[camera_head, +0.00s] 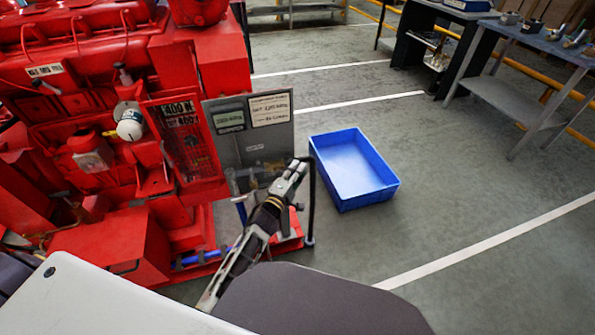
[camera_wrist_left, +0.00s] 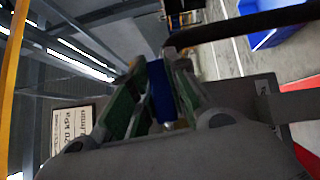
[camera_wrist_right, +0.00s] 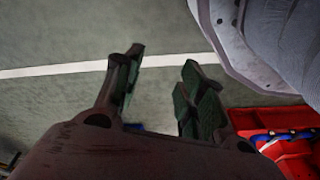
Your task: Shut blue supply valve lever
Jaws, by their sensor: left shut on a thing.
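My left gripper (camera_head: 294,173) is at the right end of the red pumpset, in front of the grey panel with labels. In the left wrist view its fingers (camera_wrist_left: 160,88) are shut on the blue supply valve lever (camera_wrist_left: 161,93), which shows as a blue strip between the green pads. In the head view the gripper and forearm hide most of the valve area; blue pipework (camera_head: 240,211) shows just left of the forearm. My right gripper (camera_wrist_right: 160,75) shows only in its wrist view, open and empty above the floor.
The red pumpset (camera_head: 95,120) fills the left side. A dark upright post (camera_head: 311,200) stands right beside the left gripper. An empty blue crate (camera_head: 352,168) sits on the floor to the right. Workbenches (camera_head: 535,50) stand at the back right. The floor between is clear.

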